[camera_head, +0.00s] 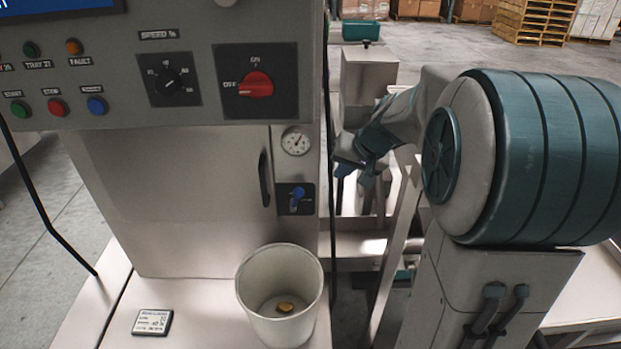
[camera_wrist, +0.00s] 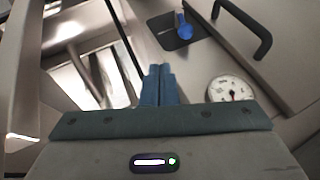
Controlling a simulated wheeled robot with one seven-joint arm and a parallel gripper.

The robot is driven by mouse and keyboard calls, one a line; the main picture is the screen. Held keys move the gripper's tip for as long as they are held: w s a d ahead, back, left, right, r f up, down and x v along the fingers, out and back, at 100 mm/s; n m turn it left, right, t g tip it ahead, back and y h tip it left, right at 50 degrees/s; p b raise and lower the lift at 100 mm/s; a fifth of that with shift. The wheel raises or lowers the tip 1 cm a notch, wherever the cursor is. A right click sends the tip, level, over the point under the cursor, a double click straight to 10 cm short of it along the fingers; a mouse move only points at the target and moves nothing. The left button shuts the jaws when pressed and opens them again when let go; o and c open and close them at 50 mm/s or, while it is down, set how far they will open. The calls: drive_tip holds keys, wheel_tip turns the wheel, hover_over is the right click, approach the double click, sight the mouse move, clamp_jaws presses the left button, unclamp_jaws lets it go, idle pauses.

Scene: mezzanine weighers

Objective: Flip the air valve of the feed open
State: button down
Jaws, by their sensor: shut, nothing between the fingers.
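The air valve is a small blue lever (camera_head: 297,196) on a dark plate on the machine's grey side panel, below a round gauge (camera_head: 296,141). In the wrist view the blue lever (camera_wrist: 185,27) shows at the top, and the gauge (camera_wrist: 231,92) lies to the right of my fingers. My gripper (camera_head: 346,163) is to the right of the valve in the head view, apart from it. Its blue fingers (camera_wrist: 158,84) are closed together and empty in the wrist view. The lettering on the valve plate is too small to read.
A dark door handle (camera_head: 264,178) is left of the valve. The control panel with a red switch (camera_head: 256,85) overhangs above. A white bucket (camera_head: 251,303) holding a small yellowish item stands below, with a label card (camera_head: 152,322) left of it. A dark cable hangs beside the panel edge.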

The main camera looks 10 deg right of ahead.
sight(296, 198)
drive_tip(key=a+x, duration=0.1)
drive_tip(key=x, duration=0.3)
drive_tip(key=p+x, duration=0.1)
drive_tip(key=x, duration=0.3)
drive_tip(key=a+r+x, duration=0.1)
drive_tip(key=x, duration=0.3)
drive_tip(key=shift+w+a+f+p, duration=0.25)
drive_tip(key=shift+w+a+p, duration=0.05)
drive_tip(key=shift+w+a, duration=0.1)
